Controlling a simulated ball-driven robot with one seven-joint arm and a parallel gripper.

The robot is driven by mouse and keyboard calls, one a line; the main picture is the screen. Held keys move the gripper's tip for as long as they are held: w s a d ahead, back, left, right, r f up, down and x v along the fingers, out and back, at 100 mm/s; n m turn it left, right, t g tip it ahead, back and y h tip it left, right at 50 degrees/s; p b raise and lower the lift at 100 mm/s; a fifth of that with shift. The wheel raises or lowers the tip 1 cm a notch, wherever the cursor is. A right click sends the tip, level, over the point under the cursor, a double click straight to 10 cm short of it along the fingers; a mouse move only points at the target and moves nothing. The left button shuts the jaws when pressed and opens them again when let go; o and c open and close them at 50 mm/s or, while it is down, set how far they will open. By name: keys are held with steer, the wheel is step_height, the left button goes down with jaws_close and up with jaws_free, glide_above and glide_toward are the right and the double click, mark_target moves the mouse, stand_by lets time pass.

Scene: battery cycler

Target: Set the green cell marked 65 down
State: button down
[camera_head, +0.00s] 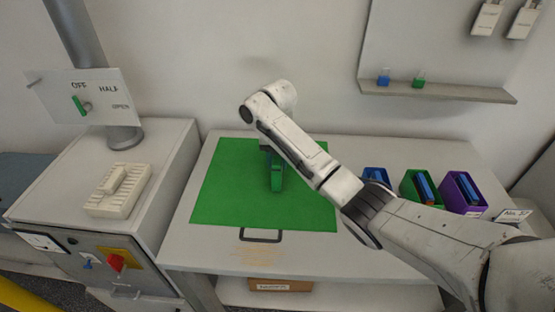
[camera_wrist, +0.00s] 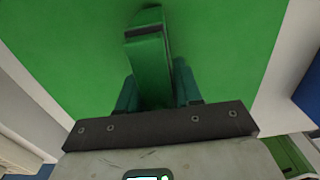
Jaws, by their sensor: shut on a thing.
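The green cell (camera_head: 277,178) is upright over the green mat (camera_head: 230,185), with my arm above it. In the wrist view the green cell (camera_wrist: 149,62) stands between the two fingers of my gripper (camera_wrist: 158,88), which is shut on it. The number on the cell is not readable. The cell's lower end is near or on the green mat (camera_wrist: 220,40); I cannot tell whether it touches. In the head view my arm's end hides most of my gripper.
Blue (camera_head: 375,176), green (camera_head: 411,186) and purple (camera_head: 460,192) bins stand on the table's right, the latter two holding blue cells. A cabinet with a white block (camera_head: 119,190) stands left. The mat around the cell is clear.

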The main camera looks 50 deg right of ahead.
steer(key=c, duration=0.8)
jaws_free()
steer(key=shift+f, duration=0.15)
steer(key=shift+o, duration=0.2)
step_height(320, 180, up, 12)
steer(key=p, duration=0.4)
steer(key=shift+r, duration=0.2)
